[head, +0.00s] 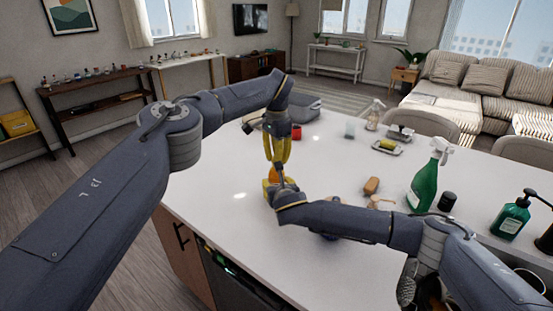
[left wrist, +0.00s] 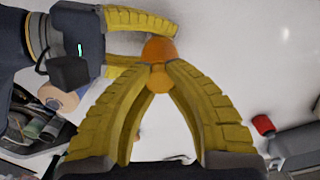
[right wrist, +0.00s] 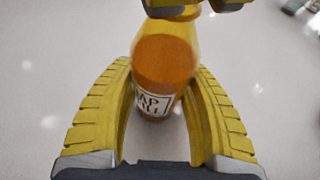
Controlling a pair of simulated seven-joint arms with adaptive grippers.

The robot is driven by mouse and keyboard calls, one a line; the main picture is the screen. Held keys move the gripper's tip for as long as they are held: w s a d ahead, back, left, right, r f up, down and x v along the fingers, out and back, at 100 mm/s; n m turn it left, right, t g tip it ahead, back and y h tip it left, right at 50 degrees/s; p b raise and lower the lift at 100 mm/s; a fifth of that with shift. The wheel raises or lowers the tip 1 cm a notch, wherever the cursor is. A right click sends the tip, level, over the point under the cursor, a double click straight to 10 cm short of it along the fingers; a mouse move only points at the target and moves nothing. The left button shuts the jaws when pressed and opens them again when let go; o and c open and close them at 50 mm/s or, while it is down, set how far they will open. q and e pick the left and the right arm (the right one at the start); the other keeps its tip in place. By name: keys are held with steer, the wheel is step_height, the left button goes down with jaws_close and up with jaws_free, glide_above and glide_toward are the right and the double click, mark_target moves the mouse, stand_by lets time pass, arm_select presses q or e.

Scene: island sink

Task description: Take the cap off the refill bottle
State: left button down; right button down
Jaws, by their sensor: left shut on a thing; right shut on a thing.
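The refill bottle (right wrist: 165,60) is amber, with a white lettered label, and stands upright in the right wrist view. My right gripper (head: 271,188) is shut around its body, with a yellow finger on each side. My left gripper (head: 277,163) comes down from above and is shut at the bottle's top. In the left wrist view, a small round orange piece, seemingly the cap (left wrist: 158,79), sits between the left fingertips, with the bottle (left wrist: 159,48) just beyond. The fingers hide the join, so I cannot tell whether the cap still touches the neck.
The white island counter (head: 225,195) is clear around the bottle. To the right are a brown-tan item (head: 371,186), a green spray bottle (head: 425,178), a black cylinder (head: 447,201) and a green pump bottle (head: 512,215). The sink area is at the lower right.

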arm_select(q)
steer(key=shift+r, duration=0.3)
arm_select(e)
steer(key=shift+f, duration=0.1)
arm_select(q)
steer(key=shift+r, duration=0.35)
steer(key=shift+r, duration=0.5)
stand_by(0.4)
steer(key=shift+r, duration=1.95)
arm_select(e)
steer(key=c, duration=0.6)
jaws_free()
steer(key=shift+o, duration=0.2)
